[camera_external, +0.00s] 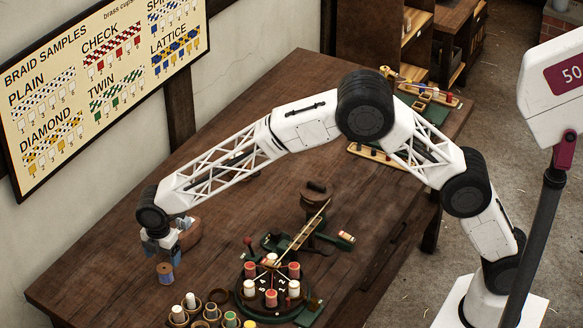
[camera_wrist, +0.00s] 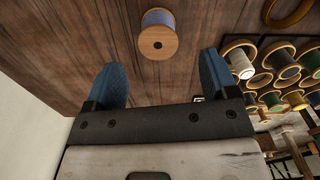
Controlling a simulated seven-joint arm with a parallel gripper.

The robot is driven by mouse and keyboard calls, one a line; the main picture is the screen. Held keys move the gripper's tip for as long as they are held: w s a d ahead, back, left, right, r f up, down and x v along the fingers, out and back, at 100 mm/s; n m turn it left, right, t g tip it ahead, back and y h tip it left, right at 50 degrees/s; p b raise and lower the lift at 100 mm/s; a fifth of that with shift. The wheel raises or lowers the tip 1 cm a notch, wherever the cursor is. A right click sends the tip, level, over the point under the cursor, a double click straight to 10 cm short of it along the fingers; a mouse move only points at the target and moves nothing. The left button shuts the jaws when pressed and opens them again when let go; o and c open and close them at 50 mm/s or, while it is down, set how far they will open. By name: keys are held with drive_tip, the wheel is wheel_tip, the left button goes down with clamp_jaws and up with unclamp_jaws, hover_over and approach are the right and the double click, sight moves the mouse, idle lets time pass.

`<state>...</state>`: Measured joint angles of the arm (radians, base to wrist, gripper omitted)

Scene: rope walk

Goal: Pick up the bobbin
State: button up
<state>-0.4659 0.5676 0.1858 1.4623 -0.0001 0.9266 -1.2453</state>
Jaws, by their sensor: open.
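A wooden bobbin wound with blue thread (camera_external: 166,272) stands alone on the dark wooden table, just below my gripper (camera_external: 163,250). In the wrist view the bobbin (camera_wrist: 158,38) lies ahead of my gripper (camera_wrist: 162,72), roughly centred between the lines of the two blue fingers. Its pale round end with a dark centre hole faces the camera. The fingers are spread apart with nothing between them, and the bobbin appears beyond their tips. The exact height gap cannot be told.
Cups holding other bobbins (camera_external: 212,312) stand to the right, also in the wrist view (camera_wrist: 270,80). A round braiding stand with red and white bobbins (camera_external: 271,283) is further right. A brown wooden piece (camera_external: 190,234) sits close behind my gripper. The table's left part (camera_external: 100,265) is clear.

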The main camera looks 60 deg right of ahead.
sight(164, 268)
drive_tip(key=shift+f, duration=0.1)
idle(0.3)
drive_tip(key=shift+f, duration=1.2)
drive_tip(key=shift+f, duration=0.1)
drive_tip(key=shift+w+a+f, duration=0.1)
drive_tip(key=shift+f, duration=1.15)
drive_tip(key=shift+a+f, duration=0.1)
drive_tip(key=shift+f, duration=1.15)
drive_tip(key=shift+c, duration=0.2)
drive_tip(key=c, duration=1)
drive_tip(key=shift+r, duration=0.1)
